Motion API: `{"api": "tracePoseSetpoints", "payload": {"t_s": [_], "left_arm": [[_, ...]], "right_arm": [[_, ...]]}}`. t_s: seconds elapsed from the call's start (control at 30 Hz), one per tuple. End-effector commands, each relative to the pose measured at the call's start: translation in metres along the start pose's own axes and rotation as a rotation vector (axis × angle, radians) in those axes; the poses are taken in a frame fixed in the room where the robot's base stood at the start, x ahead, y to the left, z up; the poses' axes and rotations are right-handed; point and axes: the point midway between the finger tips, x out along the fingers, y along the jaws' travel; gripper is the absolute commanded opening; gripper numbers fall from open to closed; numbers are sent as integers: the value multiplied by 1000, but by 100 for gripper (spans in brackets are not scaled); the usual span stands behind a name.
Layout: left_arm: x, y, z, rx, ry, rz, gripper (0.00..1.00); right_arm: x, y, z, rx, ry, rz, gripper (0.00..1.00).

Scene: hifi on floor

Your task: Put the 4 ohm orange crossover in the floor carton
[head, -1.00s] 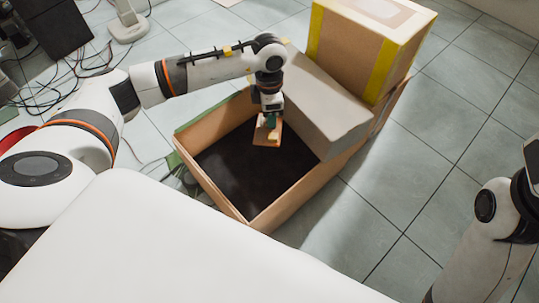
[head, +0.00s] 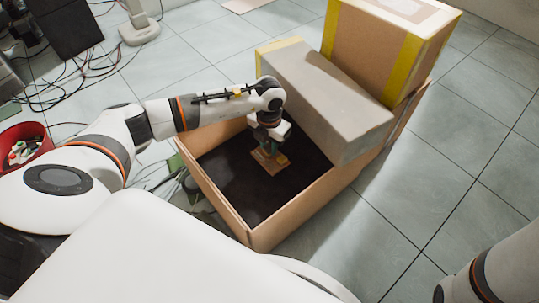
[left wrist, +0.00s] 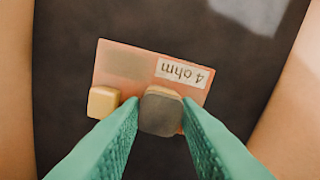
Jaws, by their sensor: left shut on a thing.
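The orange crossover (left wrist: 118,65) is a small flat board with a white "4 ohm" label, a yellow block and a grey block; it also shows in the head view (head: 268,163). My left gripper (left wrist: 160,108) has its green fingers shut on the board's grey block. In the head view the left gripper (head: 270,146) points down inside the floor carton (head: 215,196), an open cardboard box with a dark bottom. The board is over the dark bottom; I cannot tell if it touches it. Only part of my right arm shows, and its gripper is out of view.
A long grey box (head: 325,95) lies across the carton's right part. A taped carton (head: 378,50) stands behind it. A red bin (head: 24,146) with small items is at the left, near black cables (head: 85,72). The tiled floor at right is clear.

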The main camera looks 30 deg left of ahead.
Motion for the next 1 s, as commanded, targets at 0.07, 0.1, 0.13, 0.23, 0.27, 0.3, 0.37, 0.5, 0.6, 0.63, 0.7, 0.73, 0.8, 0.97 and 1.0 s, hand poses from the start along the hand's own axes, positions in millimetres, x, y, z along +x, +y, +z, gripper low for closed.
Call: {"api": "tracePoseSetpoints", "payload": {"t_s": [0.07,0.1,0.13,0.23,0.27,0.3,0.37,0.5,0.6,0.63,0.7,0.73,0.8,0.97,1.0], "left_arm": [[7,0,0,0,1,0,2],[12,0,0,1,1,0,2],[17,0,0,1,0,0,2],[34,0,0,0,0,0,2],[37,0,0,1,-1,0,2],[39,0,0,1,0,0,2],[39,0,0,1,0,0,2],[37,0,0,1,0,0,2],[38,0,0,1,0,0,2],[39,0,0,1,0,0,2],[41,0,0,2,-1,0,30],[40,0,0,2,0,0,35],[40,0,0,2,-1,0,46],[40,0,0,2,-1,0,50],[40,0,0,2,0,0,50]], "right_arm": [[-3,1,3,-1,-6,2,36],[-5,2,5,-1,-10,3,36],[-6,3,7,-2,-14,5,36],[-18,5,11,-2,-13,4,36],[-20,6,11,-1,-13,4,36],[-21,6,12,-1,-12,4,36],[-20,6,12,-1,-12,4,36],[-18,5,11,-1,-13,4,36],[-19,6,11,-1,-13,4,36],[-20,6,11,-1,-13,4,36],[-20,6,12,-1,-13,4,36],[-20,6,12,-1,-13,4,36],[-20,6,12,-1,-13,4,36],[-20,6,11,-1,-13,4,36],[-20,6,11,-1,-13,5,36]]}}
